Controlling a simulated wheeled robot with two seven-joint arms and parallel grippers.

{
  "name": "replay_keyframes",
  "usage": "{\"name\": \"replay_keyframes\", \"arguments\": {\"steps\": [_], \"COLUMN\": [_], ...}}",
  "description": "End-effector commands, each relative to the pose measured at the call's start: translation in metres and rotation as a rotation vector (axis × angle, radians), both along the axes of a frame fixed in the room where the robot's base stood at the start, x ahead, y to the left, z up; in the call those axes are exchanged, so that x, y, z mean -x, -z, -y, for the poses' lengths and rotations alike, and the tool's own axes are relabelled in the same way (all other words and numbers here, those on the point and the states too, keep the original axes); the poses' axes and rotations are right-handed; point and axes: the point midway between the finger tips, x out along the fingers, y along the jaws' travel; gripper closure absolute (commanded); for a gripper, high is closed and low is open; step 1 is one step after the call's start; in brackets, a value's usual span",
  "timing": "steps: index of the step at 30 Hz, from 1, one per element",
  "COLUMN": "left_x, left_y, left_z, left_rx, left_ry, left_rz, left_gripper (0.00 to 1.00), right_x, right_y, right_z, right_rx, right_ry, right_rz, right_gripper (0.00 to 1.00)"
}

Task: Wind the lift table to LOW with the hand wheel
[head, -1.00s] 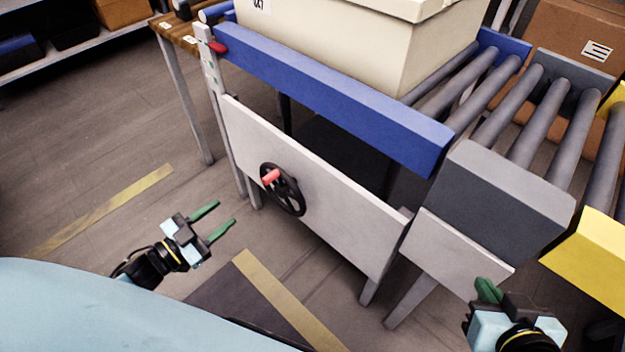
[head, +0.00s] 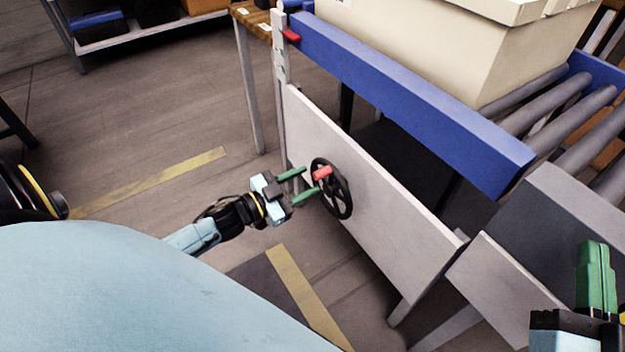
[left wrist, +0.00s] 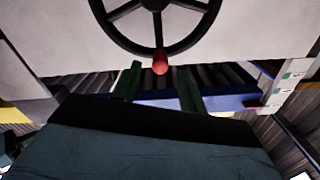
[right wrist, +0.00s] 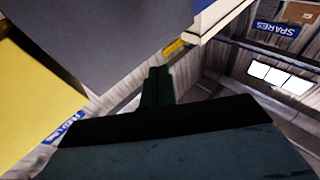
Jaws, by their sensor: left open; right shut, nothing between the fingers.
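The black hand wheel (head: 343,196) with its red handle (head: 322,173) is on the grey side panel (head: 385,232) of the lift table, which has a blue rail (head: 410,98) on top. A red pointer (head: 291,35) sits near the top of the upright scale post (head: 281,72). My left gripper (head: 305,184) is open, its green fingers pointing at the red handle. In the left wrist view the handle (left wrist: 160,62) shows just beyond and between the fingertips (left wrist: 160,78); contact cannot be told. My right gripper (head: 597,250) is shut and empty at the lower right.
A large cream box (head: 440,50) stands on the lift table. Grey rollers (head: 545,100) and a dark grey block (head: 570,215) lie to the right. A wooden bench (head: 252,18) is behind the post.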

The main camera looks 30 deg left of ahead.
Motion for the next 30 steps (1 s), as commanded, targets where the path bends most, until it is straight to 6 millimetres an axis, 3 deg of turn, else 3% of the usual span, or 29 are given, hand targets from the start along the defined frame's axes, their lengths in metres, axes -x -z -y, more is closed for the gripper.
{"name": "replay_keyframes", "arguments": {"steps": [9,21,30], "left_x": [-0.025,-0.028,-0.028], "left_y": [0.001,0.000,0.000], "left_z": [0.010,0.011,0.011], "left_rx": [-0.001,-0.001,-0.001], "left_ry": [-0.001,0.000,0.000], "left_rz": [0.001,0.000,0.000], "left_gripper": [0.58,0.60,0.99], "right_x": [0.011,0.014,0.014], "right_y": [-0.027,-0.032,-0.032], "right_z": [-0.001,-0.001,-0.001], "right_rx": [-0.063,-0.073,-0.073], "right_ry": [-0.010,-0.010,-0.012], "right_rz": [0.197,0.228,0.227], "right_gripper": [1.00,1.00,1.00]}}
